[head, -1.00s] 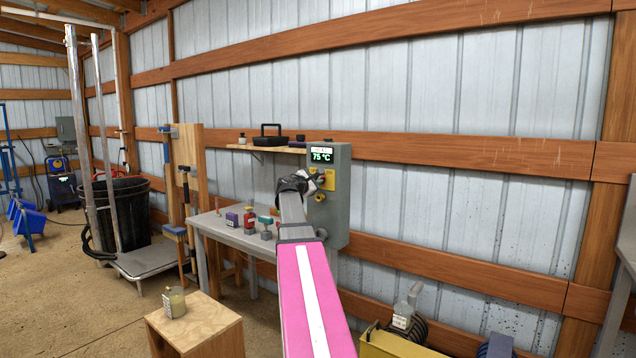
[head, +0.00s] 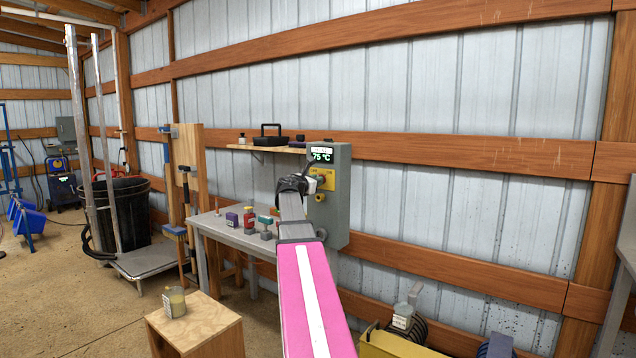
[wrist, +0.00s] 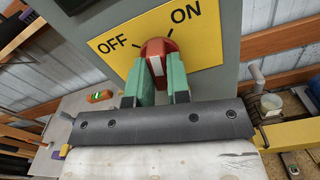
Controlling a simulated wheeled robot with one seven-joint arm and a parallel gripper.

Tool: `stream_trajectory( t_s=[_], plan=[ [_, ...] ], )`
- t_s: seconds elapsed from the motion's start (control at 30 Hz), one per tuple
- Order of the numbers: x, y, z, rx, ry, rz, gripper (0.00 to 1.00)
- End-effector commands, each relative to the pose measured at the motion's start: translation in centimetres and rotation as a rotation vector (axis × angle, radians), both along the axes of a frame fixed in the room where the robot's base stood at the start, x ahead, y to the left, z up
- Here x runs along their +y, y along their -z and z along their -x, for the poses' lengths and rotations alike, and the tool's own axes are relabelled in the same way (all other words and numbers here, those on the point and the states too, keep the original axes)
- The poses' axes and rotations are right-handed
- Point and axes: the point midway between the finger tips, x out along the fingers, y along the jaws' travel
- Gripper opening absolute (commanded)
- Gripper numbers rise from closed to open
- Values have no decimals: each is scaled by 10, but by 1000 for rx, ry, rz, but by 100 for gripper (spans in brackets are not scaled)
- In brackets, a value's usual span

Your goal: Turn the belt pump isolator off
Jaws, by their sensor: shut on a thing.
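The belt pump isolator is a red rotary knob (wrist: 159,47) with a white stripe on a yellow plate (wrist: 208,50) marked OFF at left and ON at right in the wrist view. Its stripe lies between the two marks, tilted slightly towards OFF. My gripper (wrist: 156,74) is shut on the knob, one green finger at each side. In the head view the grey control box (head: 336,212) hangs on the wall with a 75 °C display (head: 322,154). My gripper (head: 312,185) is at its front and partly hides the knob.
A grey bench (head: 226,231) with several small coloured items stands left of the box. A shelf (head: 270,149) with a black case is behind. A wooden stand (head: 205,322) with a jar (head: 174,302) is at lower left. A yellow bin (head: 392,346) is at lower right.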

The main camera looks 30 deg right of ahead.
Motion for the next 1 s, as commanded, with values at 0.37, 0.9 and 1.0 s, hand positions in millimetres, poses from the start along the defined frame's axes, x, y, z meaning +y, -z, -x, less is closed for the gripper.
stream_trajectory(
  t_s=[0.37, 0.9, 1.0],
  plan=[
    [0, 1, 1, 374, 1, 153, 0],
    [0, 1, 1, 502, 1, 207, 0],
    [0, 1, 1, 601, 1, 247, 0]
  ],
)
